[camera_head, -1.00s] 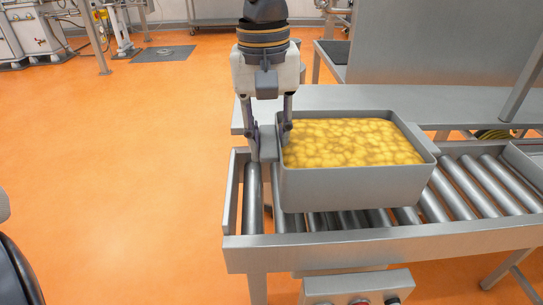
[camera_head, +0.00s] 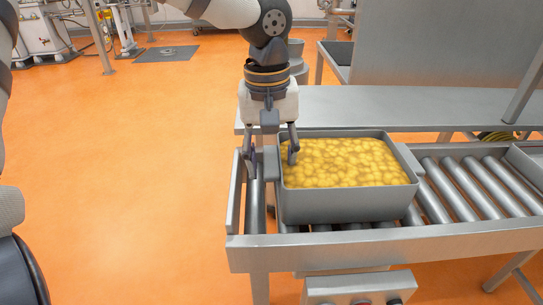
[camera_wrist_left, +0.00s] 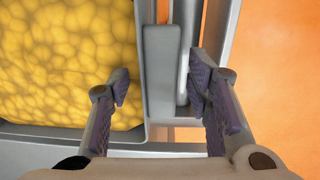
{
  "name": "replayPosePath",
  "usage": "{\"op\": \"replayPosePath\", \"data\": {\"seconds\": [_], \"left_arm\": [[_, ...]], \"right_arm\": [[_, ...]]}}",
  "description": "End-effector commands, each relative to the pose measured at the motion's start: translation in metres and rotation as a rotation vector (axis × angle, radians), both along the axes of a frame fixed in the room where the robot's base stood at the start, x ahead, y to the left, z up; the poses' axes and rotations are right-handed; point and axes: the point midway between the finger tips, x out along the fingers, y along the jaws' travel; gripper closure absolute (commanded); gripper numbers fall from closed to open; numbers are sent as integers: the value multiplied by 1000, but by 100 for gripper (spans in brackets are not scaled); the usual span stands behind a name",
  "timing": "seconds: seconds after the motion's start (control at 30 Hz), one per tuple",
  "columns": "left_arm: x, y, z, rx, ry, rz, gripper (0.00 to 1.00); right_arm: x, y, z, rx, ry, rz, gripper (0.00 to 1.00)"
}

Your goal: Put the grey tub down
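The grey tub (camera_head: 345,208), filled with yellow lumpy contents (camera_head: 345,163), sits level on the conveyor rollers near their left end. My left gripper (camera_head: 271,160) points down over the tub's left end. Its fingers are spread, one on the inner side over the contents and one outside the wall. In the left wrist view, the tub's end handle (camera_wrist_left: 160,100) lies between the two fingers of the left gripper (camera_wrist_left: 158,72), with a gap on each side. My right gripper is out of view.
The roller conveyor (camera_head: 470,188) has free rollers to the right of the tub. Its raised frame edge (camera_head: 234,195) stands close on the left. A steel bench (camera_head: 340,105) runs behind. A control box (camera_head: 360,287) hangs at the front.

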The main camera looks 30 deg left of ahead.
Motion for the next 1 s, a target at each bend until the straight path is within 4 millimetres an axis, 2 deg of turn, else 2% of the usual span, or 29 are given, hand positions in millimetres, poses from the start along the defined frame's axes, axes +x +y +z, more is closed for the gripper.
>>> {"op": "replayPosePath", "data": {"seconds": [0.13,0.23,0.5,0.63,0.77,1.0], "left_arm": [[0,0,1,1,-1,0,55],[1,0,13,-2,-2,1,55],[-1,2,86,-2,-5,2,55],[-2,3,110,-1,-2,1,55],[-3,4,121,-1,-1,0,55],[-3,4,123,-1,1,0,55]], "right_arm": [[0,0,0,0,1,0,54],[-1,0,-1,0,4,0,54],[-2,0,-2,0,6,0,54],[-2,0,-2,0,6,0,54],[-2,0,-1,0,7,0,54],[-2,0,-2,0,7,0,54]]}}
